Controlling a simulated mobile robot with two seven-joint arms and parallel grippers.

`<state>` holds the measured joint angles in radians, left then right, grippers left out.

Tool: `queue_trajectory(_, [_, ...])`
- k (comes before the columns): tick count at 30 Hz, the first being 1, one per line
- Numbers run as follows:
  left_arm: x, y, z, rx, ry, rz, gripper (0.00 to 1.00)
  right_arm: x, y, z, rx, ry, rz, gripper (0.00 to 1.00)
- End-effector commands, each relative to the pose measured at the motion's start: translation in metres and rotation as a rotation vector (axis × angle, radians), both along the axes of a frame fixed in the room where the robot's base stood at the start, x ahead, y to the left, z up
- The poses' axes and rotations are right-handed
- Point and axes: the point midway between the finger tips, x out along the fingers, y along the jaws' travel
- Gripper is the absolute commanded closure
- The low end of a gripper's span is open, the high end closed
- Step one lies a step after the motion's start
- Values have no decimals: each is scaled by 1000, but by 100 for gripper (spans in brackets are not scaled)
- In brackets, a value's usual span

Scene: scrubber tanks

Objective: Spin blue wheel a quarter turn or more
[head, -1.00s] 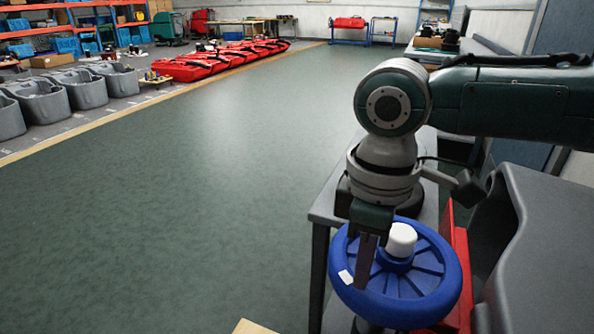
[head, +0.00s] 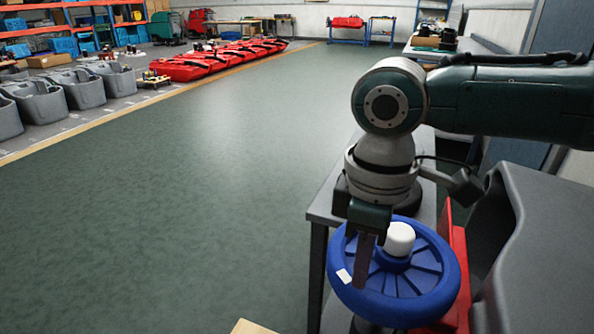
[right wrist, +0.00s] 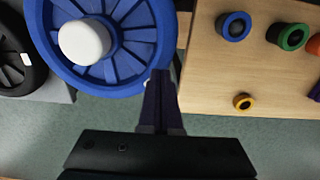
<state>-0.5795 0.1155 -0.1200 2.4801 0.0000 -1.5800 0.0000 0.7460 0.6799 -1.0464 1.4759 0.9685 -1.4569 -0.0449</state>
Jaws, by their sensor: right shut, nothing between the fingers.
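The blue wheel (head: 425,284) lies face up at the lower right of the head view, with a white hub cap (head: 399,239) in its middle and a small white patch on its left rim. It also shows at the top of the right wrist view (right wrist: 128,48), with the white cap (right wrist: 84,41). My right gripper (head: 360,284) is shut and empty, pointing down over the wheel's left part. In the wrist view its fingertips (right wrist: 160,74) lie at the wheel's rim; whether they touch it I cannot tell. My left gripper is not in view.
A red part (head: 458,245) and a grey tank (head: 535,240) stand right of the wheel. A grey table (head: 325,205) is behind it. The wrist view shows a black wheel (right wrist: 20,60) and a wooden board (right wrist: 215,85) with coloured rings. Open green floor (head: 180,220) lies to the left.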

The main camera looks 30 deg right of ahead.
Motion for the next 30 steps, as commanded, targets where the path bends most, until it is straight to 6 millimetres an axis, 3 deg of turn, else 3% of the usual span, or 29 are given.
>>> queue_trajectory(25, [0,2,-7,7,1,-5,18,0,0,-13,0,0,-1,100])
queue_trajectory(30, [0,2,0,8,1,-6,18,-3,-1,-10,-1,1,-1,100])
